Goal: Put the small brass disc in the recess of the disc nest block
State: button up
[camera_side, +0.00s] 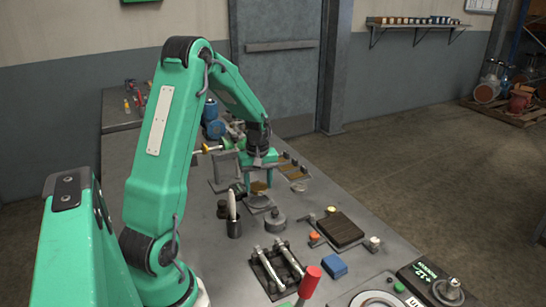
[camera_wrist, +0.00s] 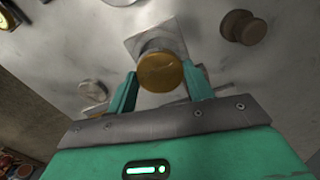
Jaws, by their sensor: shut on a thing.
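My gripper (camera_wrist: 161,86) is shut on the small brass disc (camera_wrist: 160,72); the disc sits between the two green fingers. In the side view my gripper (camera_side: 259,182) points down, with the brass disc (camera_side: 259,187) low between its fingers. The disc nest block (camera_wrist: 137,45) is a pale square plate just beyond the disc in the wrist view. The disc covers part of it, and its recess is largely hidden. In the side view the block (camera_side: 258,203) lies below the disc; I cannot tell whether they touch.
A grey round piece (camera_side: 276,221) stands close to the nest block. A dark cup with a white-tipped tool (camera_side: 234,227) is near it. A dark ribbed block (camera_side: 340,230), a blue block (camera_side: 334,265) and a red-handled tool (camera_side: 310,282) lie towards the front.

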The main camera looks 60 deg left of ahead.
aim_at(259, 186)
jog(key=shift+f, duration=1.15)
jog(key=shift+f, duration=0.6)
jog(key=o, duration=1.2)
jog(key=shift+r, duration=0.15)
notch_tip(259, 186, up, 13)
jog(key=shift+d, duration=0.1)
